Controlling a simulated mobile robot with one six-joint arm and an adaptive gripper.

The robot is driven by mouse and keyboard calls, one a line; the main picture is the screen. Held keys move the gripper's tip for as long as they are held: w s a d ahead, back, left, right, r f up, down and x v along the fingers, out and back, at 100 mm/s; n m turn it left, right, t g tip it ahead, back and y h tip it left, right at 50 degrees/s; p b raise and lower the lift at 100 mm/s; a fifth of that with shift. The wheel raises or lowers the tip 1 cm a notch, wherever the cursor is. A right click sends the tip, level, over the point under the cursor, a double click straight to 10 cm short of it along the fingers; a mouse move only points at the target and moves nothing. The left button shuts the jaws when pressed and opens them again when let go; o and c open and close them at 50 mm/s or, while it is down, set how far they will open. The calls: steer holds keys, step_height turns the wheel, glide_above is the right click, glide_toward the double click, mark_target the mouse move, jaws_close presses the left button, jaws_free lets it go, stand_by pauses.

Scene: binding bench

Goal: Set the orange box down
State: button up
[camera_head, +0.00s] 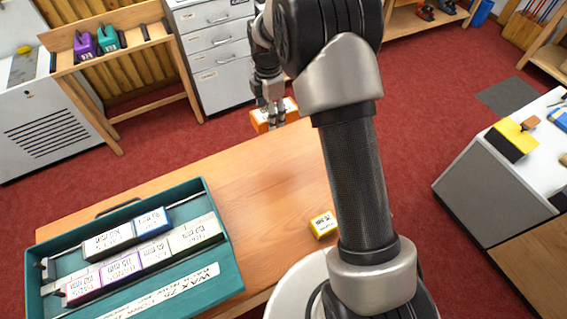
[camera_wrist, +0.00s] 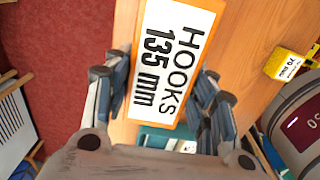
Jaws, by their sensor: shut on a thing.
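The orange box (camera_head: 262,119) shows in the head view at the far edge of the wooden table (camera_head: 265,185), partly hidden by my gripper (camera_head: 272,112). In the wrist view the orange box (camera_wrist: 179,8) has a white label reading "HOOKS 135 mm". My gripper (camera_wrist: 163,100) is shut on the box, with one finger on each side of it. The box appears above the table top, but I cannot tell how large the gap is.
A teal tray (camera_head: 226,262) with several labelled boxes stands on the table's left. A small yellow box (camera_head: 323,224) lies near the front right; it also shows in the wrist view (camera_wrist: 284,66). The table's middle is clear. Grey drawers (camera_head: 214,58) stand beyond the far edge.

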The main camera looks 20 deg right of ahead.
mark_target(273, 155)
step_height(273, 155, down, 17)
steer(key=b, duration=0.3)
steer(key=shift+f, duration=0.2)
steer(key=shift+b, duration=0.3)
steer(key=shift+f, duration=0.2)
steer(key=o, duration=1.1)
steer(key=shift+o, duration=0.2)
steer(key=shift+r, duration=0.15)
